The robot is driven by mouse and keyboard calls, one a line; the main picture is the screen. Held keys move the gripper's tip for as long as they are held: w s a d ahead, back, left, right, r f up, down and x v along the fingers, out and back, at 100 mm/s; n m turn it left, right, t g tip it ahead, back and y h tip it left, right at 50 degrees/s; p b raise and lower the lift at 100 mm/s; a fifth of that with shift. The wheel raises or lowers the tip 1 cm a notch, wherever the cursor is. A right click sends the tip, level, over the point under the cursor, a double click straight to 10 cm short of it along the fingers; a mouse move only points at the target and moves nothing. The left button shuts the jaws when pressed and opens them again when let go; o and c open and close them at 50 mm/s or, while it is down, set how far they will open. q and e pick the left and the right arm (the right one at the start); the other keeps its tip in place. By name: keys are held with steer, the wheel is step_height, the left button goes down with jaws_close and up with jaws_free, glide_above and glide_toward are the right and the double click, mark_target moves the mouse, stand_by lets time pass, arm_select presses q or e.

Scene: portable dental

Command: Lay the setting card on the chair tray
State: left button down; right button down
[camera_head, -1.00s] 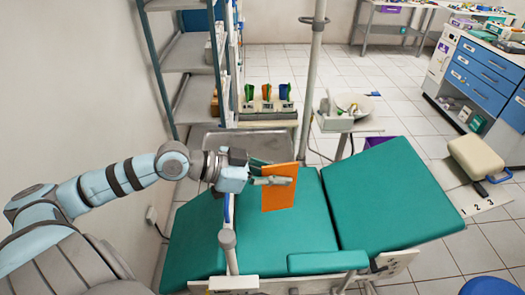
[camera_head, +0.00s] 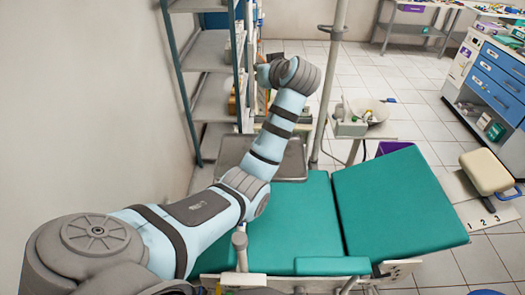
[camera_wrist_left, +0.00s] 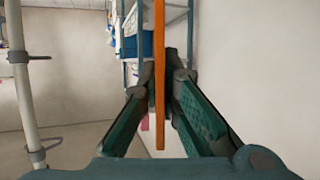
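The orange setting card (camera_wrist_left: 159,115) shows edge-on as a thin upright strip in the left wrist view. My left gripper (camera_wrist_left: 161,72) is shut on it, with a green-padded finger on each side. In the head view my left arm reaches up and away to the shelf rack, and its wrist and forearm hide most of the gripper and card. The grey metal chair tray (camera_head: 291,172) lies behind the green chair, partly covered by my forearm; the card is held away from it. My right gripper is not in view.
The green dental chair (camera_head: 395,205) fills the middle. A shelf rack (camera_head: 208,100) stands at the left, close to my left wrist. A pale pole (camera_head: 325,90) rises right of the wrist. A small side unit with a bowl (camera_head: 368,110) stands beyond the chair.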

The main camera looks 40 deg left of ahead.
arm_select(q)
step_height(320, 180, down, 20)
steer(key=shift+s, duration=0.15)
steer(key=c, duration=1.8)
jaws_free()
steer(key=shift+a+r, duration=0.1)
steer(key=v, duration=1.2)
